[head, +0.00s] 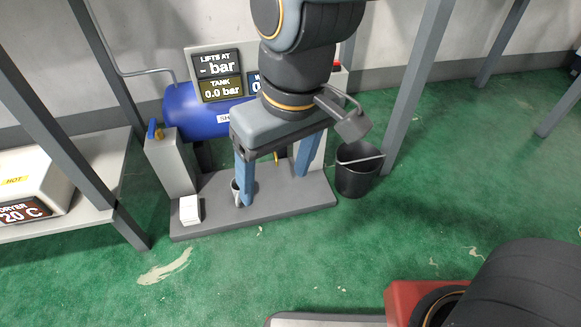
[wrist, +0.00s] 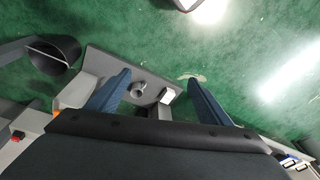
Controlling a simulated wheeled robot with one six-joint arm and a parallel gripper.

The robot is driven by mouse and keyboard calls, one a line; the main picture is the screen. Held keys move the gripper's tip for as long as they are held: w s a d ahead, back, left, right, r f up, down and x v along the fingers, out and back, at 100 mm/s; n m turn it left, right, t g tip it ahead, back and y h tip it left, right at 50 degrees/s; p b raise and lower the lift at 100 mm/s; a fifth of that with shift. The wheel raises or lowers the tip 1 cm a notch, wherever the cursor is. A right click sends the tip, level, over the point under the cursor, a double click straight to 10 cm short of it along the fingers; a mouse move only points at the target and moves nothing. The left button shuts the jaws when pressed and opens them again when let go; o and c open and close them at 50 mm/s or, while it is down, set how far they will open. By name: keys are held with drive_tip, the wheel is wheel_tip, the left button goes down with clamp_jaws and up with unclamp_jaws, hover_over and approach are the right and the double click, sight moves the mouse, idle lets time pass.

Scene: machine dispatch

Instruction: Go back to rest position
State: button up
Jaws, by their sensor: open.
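My gripper (head: 277,182) hangs in front of the compressor station in the head view, pointing down, with its two blue fingers wide apart and nothing between them. In the wrist view, my gripper (wrist: 160,95) also shows open, over the grey base plate (wrist: 110,68). A small grey cup-like piece (head: 236,190) stands on the base plate, partly behind the left finger in the head view. It also shows between the fingers in the wrist view (wrist: 138,89); I cannot tell the height gap.
A blue tank (head: 190,110) with display panels stands behind my gripper. A white block (head: 190,209) sits on the plate's left front. A black bucket (head: 357,175) stands at right. A dryer bench (head: 80,222) and grey posts (head: 418,80) flank the station. Green floor in front is clear.

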drive_tip(key=shift+g, duration=0.4)
drive_tip(key=s, duration=0.1)
drive_tip(key=s+d+r, duration=0.1)
drive_tip(key=s+d, duration=0.1)
drive_tip(key=s, duration=0.1)
drive_tip(key=shift+s+d+r, duration=0.1)
drive_tip(key=shift+r, duration=0.2)
drive_tip(key=shift+d+r+m+p, duration=0.15)
drive_tip(key=shift+r+m+p, duration=0.35)
drive_tip(key=shift+r+p, duration=1.25)
drive_tip(key=shift+r, duration=0.25)
drive_tip(key=d+r+m+p, duration=0.2)
drive_tip(key=d+r+p, duration=0.5)
drive_tip(key=p, duration=0.5)
drive_tip(key=d+r+m+h+p, duration=0.1)
drive_tip(key=d+r+m+p, duration=0.1)
drive_tip(key=d+r+p, duration=0.5)
drive_tip(key=d+r+m+p, duration=0.2)
drive_tip(key=d+r+p, duration=0.4)
drive_tip(key=r+p, duration=0.9)
drive_tip(key=p, duration=0.4)
drive_tip(key=shift+d+m+h, duration=0.3)
drive_tip(key=shift+d+m, duration=0.1)
